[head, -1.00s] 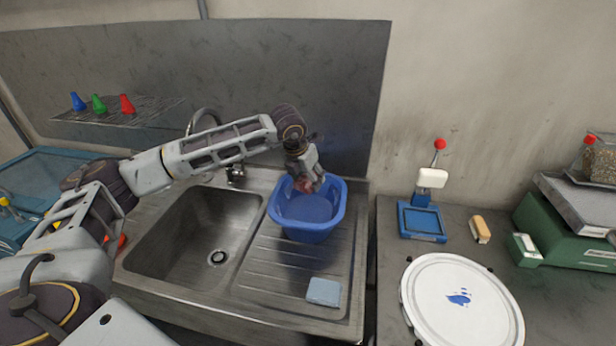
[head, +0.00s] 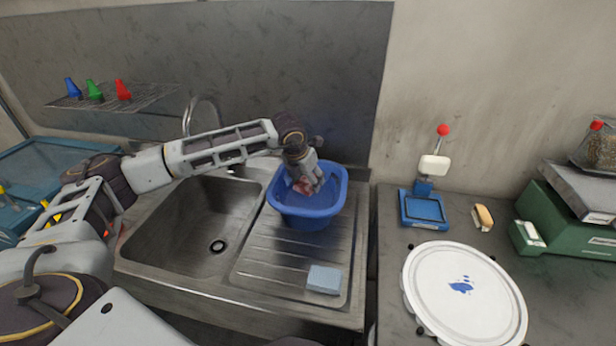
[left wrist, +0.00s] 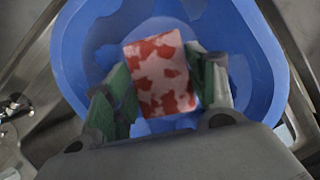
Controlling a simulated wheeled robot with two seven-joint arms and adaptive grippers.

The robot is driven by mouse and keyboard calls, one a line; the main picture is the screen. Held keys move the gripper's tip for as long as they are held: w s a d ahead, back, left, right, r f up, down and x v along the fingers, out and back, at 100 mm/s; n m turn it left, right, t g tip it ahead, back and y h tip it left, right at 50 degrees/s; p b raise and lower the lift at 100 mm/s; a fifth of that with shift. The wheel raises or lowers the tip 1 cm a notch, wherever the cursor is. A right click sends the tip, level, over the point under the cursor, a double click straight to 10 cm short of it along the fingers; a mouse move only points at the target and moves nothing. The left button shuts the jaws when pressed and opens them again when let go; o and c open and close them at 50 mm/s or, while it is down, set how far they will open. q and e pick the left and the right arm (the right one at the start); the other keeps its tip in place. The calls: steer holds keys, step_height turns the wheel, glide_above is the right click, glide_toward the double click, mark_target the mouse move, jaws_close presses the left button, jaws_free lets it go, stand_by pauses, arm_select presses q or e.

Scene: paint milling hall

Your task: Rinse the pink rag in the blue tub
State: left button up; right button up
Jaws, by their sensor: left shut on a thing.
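The blue tub (head: 308,214) stands upright on the ridged drainboard to the right of the sink bowl. It fills much of the left wrist view (left wrist: 72,50), and bluish water seems to be inside it. My left gripper (head: 304,187) reaches down over the tub's opening. It is shut on the pink rag (head: 303,187), which hangs between its fingers inside the rim. In the left wrist view the rag (left wrist: 157,75) is pale pink with red blotches, between the green-padded fingers. I cannot tell how deep the rag sits. My right gripper is not in view.
The empty steel sink bowl (head: 190,230) lies left of the tub, with a curved tap (head: 203,108) behind. A light blue sponge-like block (head: 324,279) lies in front. A white round lid (head: 464,290) and a blue stand (head: 424,208) are on the right counter.

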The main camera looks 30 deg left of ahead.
mark_target(306, 183)
arm_select(q)
steer(key=shift+f+b, duration=0.3)
steer(key=shift+f, duration=0.6)
steer(key=shift+o, duration=0.2)
steer(key=shift+f+b, duration=0.3)
steer(key=shift+f, duration=0.45)
steer(key=shift+f+b, duration=0.4)
steer(key=shift+f, duration=0.7)
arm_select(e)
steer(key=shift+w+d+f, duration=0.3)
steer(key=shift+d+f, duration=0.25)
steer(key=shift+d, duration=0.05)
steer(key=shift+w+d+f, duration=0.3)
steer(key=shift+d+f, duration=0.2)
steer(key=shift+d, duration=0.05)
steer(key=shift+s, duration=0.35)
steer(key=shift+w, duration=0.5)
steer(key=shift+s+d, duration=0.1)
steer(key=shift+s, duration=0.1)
